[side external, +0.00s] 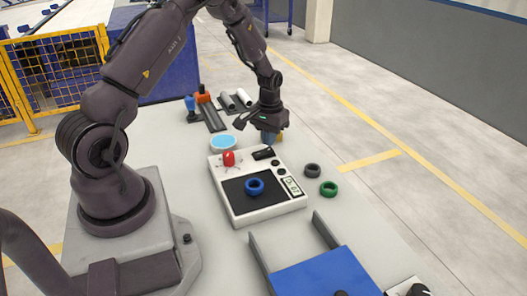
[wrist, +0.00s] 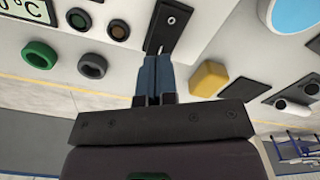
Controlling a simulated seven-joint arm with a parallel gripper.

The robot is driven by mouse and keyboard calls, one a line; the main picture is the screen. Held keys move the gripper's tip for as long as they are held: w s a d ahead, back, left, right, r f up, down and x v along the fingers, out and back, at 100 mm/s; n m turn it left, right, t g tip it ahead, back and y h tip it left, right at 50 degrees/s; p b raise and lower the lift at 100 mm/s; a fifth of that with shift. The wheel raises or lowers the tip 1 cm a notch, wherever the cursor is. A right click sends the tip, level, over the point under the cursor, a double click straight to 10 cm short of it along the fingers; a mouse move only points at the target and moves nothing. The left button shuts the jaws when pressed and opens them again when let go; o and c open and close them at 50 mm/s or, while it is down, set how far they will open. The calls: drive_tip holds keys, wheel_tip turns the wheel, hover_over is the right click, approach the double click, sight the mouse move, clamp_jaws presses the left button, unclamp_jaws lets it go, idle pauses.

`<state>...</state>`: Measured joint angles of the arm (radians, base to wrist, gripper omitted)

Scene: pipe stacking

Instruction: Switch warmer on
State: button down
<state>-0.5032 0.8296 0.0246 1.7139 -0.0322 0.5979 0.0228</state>
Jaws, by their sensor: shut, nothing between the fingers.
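The warmer (side external: 272,211) is a white box with a black plate, a small display (side external: 291,186) and two round buttons. A blue ring (side external: 254,186) lies on its plate. A black switch (side external: 264,154) sits at its back edge. It also shows in the wrist view (wrist: 172,22), with a small light dot at one end. I cannot tell which position it is in. My gripper (side external: 268,141) is at the switch, pointing down, shut and empty. In the wrist view its blue fingers (wrist: 154,60) are together at the near end of the switch; contact is unclear.
A red knob-like piece (side external: 228,158) stands on the warmer's back left. A dark ring (side external: 312,170) and a green ring (side external: 329,188) lie to the right. A yellow block (wrist: 208,78) and a light-blue disc (side external: 223,143) are close by. A blue tray (side external: 325,275) is in front.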

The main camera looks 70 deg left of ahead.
sight(268, 150)
drive_tip(key=shift+f, duration=1.1)
idle(0.3)
drive_tip(key=shift+r, duration=3.55)
drive_tip(key=shift+s, duration=0.1)
drive_tip(key=s+d+r+m+t, duration=0.2)
drive_tip(key=s+d+r+m, duration=0.1)
drive_tip(key=s+d+r, duration=0.5)
drive_tip(key=s+d+r+m+t, duration=0.3)
drive_tip(key=s+d+r, duration=0.6)
drive_tip(key=d+r, duration=0.4)
wheel_tip(268, 150, up, 2)
drive_tip(key=shift+s+d+r+t, duration=0.15)
drive_tip(key=shift+s+d+t, duration=0.1)
drive_tip(key=shift+s+t, duration=0.05)
